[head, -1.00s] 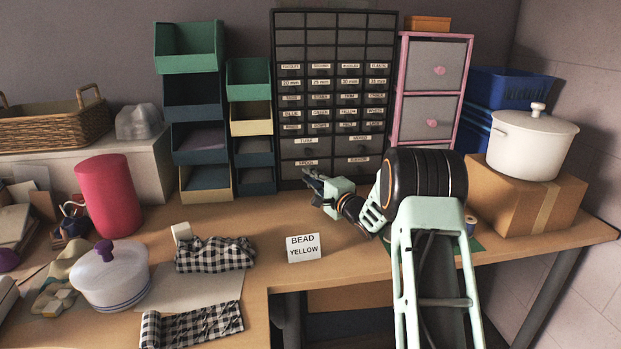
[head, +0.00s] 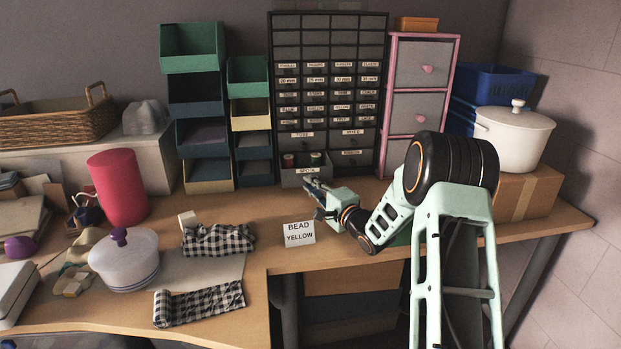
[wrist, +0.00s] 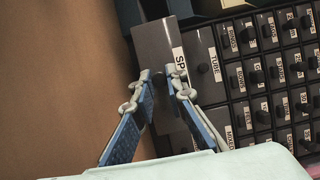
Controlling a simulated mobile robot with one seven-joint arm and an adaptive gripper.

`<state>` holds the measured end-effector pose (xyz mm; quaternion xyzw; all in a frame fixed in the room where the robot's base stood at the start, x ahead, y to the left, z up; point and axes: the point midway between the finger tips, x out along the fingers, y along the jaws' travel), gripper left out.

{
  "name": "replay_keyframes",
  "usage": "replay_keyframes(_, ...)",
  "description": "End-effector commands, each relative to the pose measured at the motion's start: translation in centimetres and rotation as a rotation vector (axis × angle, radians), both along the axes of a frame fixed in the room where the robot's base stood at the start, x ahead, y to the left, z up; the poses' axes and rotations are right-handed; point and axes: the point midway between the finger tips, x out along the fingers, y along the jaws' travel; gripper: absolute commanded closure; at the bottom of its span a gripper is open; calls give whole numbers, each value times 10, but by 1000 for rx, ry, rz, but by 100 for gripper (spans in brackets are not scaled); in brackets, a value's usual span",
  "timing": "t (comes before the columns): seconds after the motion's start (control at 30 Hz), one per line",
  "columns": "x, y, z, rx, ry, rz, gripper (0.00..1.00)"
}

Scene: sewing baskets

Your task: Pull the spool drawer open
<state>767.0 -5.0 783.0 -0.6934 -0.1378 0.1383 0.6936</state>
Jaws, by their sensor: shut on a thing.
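The spool drawer (head: 300,178) is at the bottom left of the dark drawer cabinet (head: 331,85). It stands out from the cabinet, and spools (head: 314,158) show inside it. Its label reads SPOOL. In the wrist view, its grey front (wrist: 155,45) carries a partly covered label starting SP. My gripper (head: 310,187) is just in front of the drawer. In the wrist view, my gripper (wrist: 158,77) has its fingertips closed on the drawer's knob, which they mostly hide.
A BEAD YELLOW card (head: 299,233) stands on the table near my arm. Checked cloth (head: 218,240) lies farther left. Stacked bins (head: 208,172) stand left of the cabinet, and a pink-framed drawer unit (head: 387,120) stands right. Bare table lies before the drawer.

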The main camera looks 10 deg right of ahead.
Motion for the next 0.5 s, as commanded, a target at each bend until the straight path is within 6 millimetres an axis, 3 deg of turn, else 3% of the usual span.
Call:
replay_keyframes(0.43, -5, 0, 1, 0, -2, -1, 100)
replay_keyframes(0.47, -5, 0, 1, 0, -2, -1, 84)
replay_keyframes(0.5, -5, 0, 1, 0, -2, -1, 80)
